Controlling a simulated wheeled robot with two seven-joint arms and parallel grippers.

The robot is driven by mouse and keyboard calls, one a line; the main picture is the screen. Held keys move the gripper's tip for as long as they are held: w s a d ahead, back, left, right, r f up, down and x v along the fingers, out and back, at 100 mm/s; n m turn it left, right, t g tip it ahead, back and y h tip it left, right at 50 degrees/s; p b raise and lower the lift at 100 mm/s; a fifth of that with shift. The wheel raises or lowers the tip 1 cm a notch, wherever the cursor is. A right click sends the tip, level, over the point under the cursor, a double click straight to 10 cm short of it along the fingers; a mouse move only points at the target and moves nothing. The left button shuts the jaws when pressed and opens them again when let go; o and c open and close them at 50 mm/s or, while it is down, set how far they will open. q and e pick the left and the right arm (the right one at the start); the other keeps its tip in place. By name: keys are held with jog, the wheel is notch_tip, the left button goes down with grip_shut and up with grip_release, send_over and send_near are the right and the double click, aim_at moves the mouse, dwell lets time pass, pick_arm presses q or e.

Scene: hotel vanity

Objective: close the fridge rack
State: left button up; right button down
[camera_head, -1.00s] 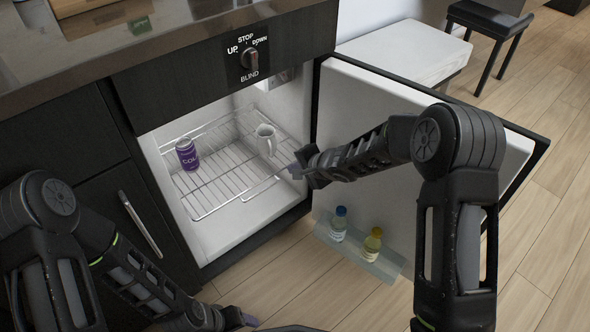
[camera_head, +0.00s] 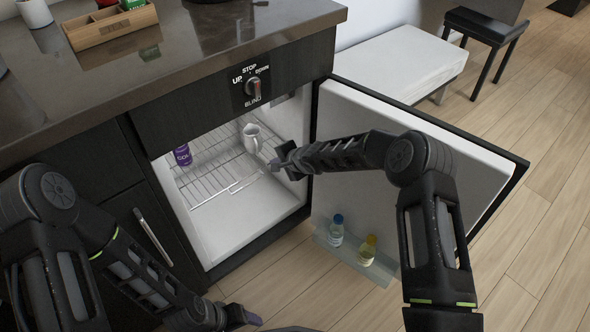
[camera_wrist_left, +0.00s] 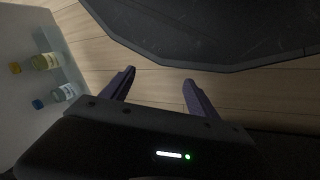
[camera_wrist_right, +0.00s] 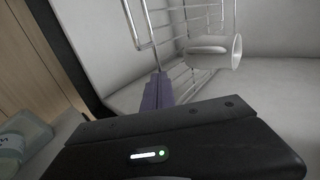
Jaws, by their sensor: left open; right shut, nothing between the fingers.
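The wire fridge rack (camera_head: 212,183) sits inside the open fridge (camera_head: 245,208), with its front bar behind the fridge's front edge. A purple can (camera_head: 182,155), partly cut off by the fridge frame, and a white mug (camera_head: 252,137) stand on it. My right gripper (camera_head: 274,163) is shut and empty at the rack's front right. In the right wrist view, its fingertips (camera_wrist_right: 157,88) are close to the rack's wires (camera_wrist_right: 160,35); I cannot tell whether they touch. My left gripper (camera_head: 253,319) is low in front of the fridge; the left wrist view shows its fingers (camera_wrist_left: 160,85) open and empty.
The fridge door (camera_head: 400,150) is swung open to the right, under my right arm. Its shelf (camera_head: 352,258) holds a blue-capped bottle (camera_head: 336,230) and a yellow-capped bottle (camera_head: 367,250). The counter (camera_head: 190,40) overhangs the fridge. A stool (camera_head: 485,35) stands far right.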

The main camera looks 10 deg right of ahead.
aim_at(261, 149)
jog(key=w+a+b, duration=0.1)
jog(key=w, duration=0.1)
jog(key=w+a+b, duration=0.1)
jog(key=b, duration=0.1)
jog(key=w+a+f+b, duration=0.1)
jog(key=w+b, duration=0.1)
jog(key=shift+w+a, duration=0.15)
jog(key=shift+w, duration=0.15)
jog(key=shift+w+a+r+b, duration=0.1)
jog(key=shift+w+a+b, duration=0.05)
jog(key=shift+w+b, duration=0.2)
jog(key=shift+w+a+r, duration=0.1)
jog(key=shift+w+r, duration=0.05)
jog(key=shift+r, duration=0.25)
jog(key=shift+w, duration=0.1)
